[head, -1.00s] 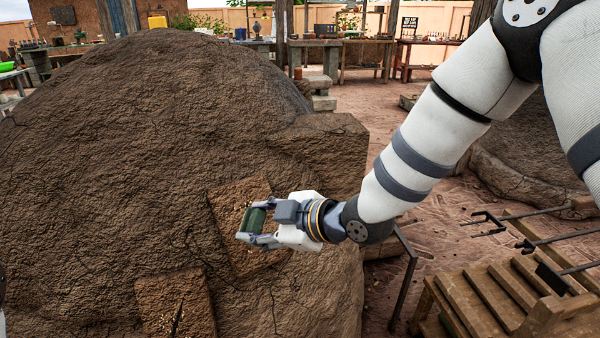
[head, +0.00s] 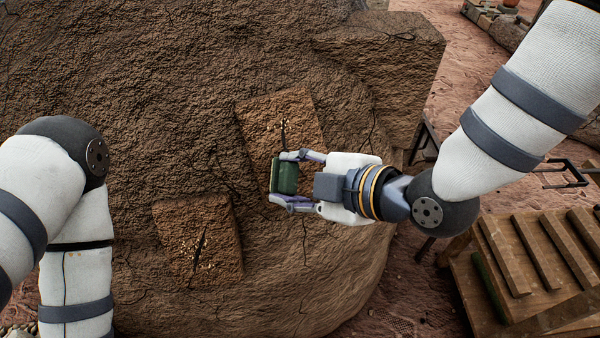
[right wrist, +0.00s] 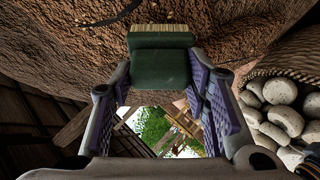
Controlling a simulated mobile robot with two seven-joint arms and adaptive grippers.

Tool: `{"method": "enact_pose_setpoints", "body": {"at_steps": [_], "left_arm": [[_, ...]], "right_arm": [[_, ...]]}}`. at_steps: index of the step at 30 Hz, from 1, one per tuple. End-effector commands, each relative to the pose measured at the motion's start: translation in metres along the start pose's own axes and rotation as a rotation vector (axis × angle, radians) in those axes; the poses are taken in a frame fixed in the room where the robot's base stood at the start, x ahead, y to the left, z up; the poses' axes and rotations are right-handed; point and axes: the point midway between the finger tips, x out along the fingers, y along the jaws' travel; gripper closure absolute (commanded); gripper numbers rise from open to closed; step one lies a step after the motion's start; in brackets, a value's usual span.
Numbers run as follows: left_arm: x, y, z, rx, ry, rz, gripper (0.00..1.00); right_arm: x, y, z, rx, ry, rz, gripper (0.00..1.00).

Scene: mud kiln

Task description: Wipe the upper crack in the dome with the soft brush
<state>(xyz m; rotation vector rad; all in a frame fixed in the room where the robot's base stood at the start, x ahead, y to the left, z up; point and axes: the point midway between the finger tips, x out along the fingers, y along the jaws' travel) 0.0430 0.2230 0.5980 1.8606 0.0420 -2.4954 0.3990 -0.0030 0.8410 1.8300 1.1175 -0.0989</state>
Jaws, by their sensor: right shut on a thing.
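The dome (head: 150,130) is rough brown mud and fills much of the head view. The upper crack (head: 284,133) is a short dark slit with pale crumbs on the upper lighter patch (head: 262,112). My right gripper (head: 284,181) is shut on the soft brush (head: 288,176), a dark green block, at that patch's lower edge, just below the crack in the picture. In the right wrist view the brush (right wrist: 160,68) shows pale bristles facing the dome wall; I cannot tell whether they touch it. My left arm shows at left, its gripper out of view.
A lower patch (head: 170,220) with another dark crack (head: 199,243) lies down and left. A slatted wooden stand (head: 520,262) is at the right. A basket of stones (right wrist: 283,120) shows in the right wrist view.

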Motion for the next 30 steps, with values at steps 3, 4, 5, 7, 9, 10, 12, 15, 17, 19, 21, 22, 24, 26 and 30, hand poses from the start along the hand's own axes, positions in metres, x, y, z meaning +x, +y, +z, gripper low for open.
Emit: {"method": "enact_pose_setpoints", "body": {"at_steps": [3,4,5,7,9,10,12,15,17,19,21,22,24,26,30], "left_arm": [[0.0040,-0.0002,0.0019,0.000,-0.010,-0.001,0.60],[0.0036,-0.0002,0.0017,0.000,-0.009,-0.001,0.60],[0.0031,-0.0002,0.0014,0.000,-0.008,-0.001,0.60],[0.0025,-0.0002,0.0010,0.001,-0.006,-0.001,0.60],[0.0023,-0.0002,0.0009,0.001,-0.005,-0.001,0.60],[0.0023,-0.0002,0.0009,0.001,-0.005,-0.001,0.60],[0.0022,-0.0002,0.0008,0.001,-0.005,-0.001,0.60],[0.0023,-0.0001,0.0008,0.001,-0.005,-0.001,0.60],[0.0025,-0.0001,0.0010,0.001,-0.006,-0.001,0.60],[0.0031,-0.0002,0.0013,0.001,-0.008,-0.001,0.60],[0.0038,-0.0001,0.0016,0.001,-0.009,-0.001,0.60],[0.0041,-0.0002,0.0018,0.001,-0.010,-0.001,0.60],[0.0047,-0.0002,0.0020,0.001,-0.012,-0.001,0.60],[0.0051,-0.0002,0.0023,0.001,-0.013,-0.001,0.60],[0.0063,-0.0002,0.0029,0.001,-0.016,-0.001,0.60]], "right_arm": [[0.0047,0.0009,0.0018,-0.002,0.000,0.002,0.80],[0.0044,0.0016,0.0013,-0.003,0.001,0.003,0.80],[0.0040,0.0021,0.0009,-0.003,0.001,0.004,0.80],[0.0035,0.0028,0.0004,-0.004,0.001,0.005,0.80],[0.0033,0.0029,0.0003,-0.004,0.001,0.005,0.80],[0.0033,0.0029,0.0003,-0.004,0.001,0.005,0.80],[0.0033,0.0028,0.0004,-0.004,0.001,0.005,0.80],[0.0033,0.0026,0.0004,-0.003,0.001,0.005,0.80],[0.0037,0.0025,0.0007,-0.003,0.001,0.004,0.80],[0.0050,0.0023,0.0014,-0.003,0.000,0.004,0.80],[0.0064,0.0021,0.0021,-0.002,0.000,0.004,0.80],[0.0070,0.0021,0.0024,-0.002,0.000,0.004,0.80],[0.0083,0.0020,0.0029,-0.002,0.000,0.003,0.80],[0.0094,0.0019,0.0034,-0.002,0.000,0.003,0.80],[0.0120,0.0018,0.0045,-0.002,0.000,0.003,0.80]]}}
